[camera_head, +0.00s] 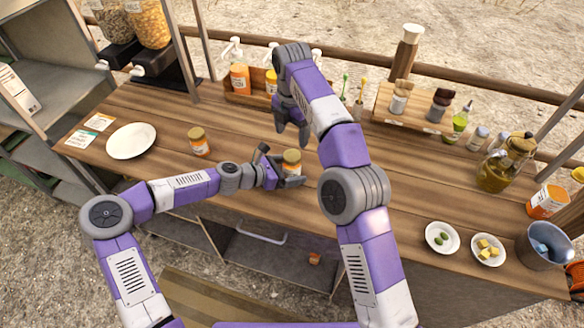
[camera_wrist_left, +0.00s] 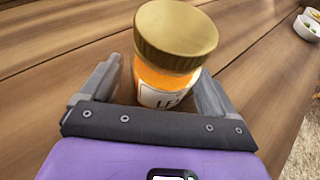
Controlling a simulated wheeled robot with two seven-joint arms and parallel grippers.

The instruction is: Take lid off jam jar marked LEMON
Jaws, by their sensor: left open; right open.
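A jam jar (camera_head: 291,163) with orange contents and a gold lid stands upright on the wooden counter. In the left wrist view the jar (camera_wrist_left: 165,78) shows a white label with letters starting "LE", the rest cut off; its gold lid (camera_wrist_left: 176,30) is on. My left gripper (camera_head: 287,178) is open, with its fingers on both sides of this jar. My right gripper (camera_head: 292,120) is open and empty, above the counter behind the jar. A second gold-lidded jar (camera_head: 199,142) stands to the left; its label is too small to read.
A white plate (camera_head: 131,141) lies at the left. A wooden rack (camera_head: 411,113) with small jars stands at the back. Small bowls (camera_head: 442,237) and a metal bucket (camera_head: 545,246) are at the right. The counter between the two jam jars is partly clear.

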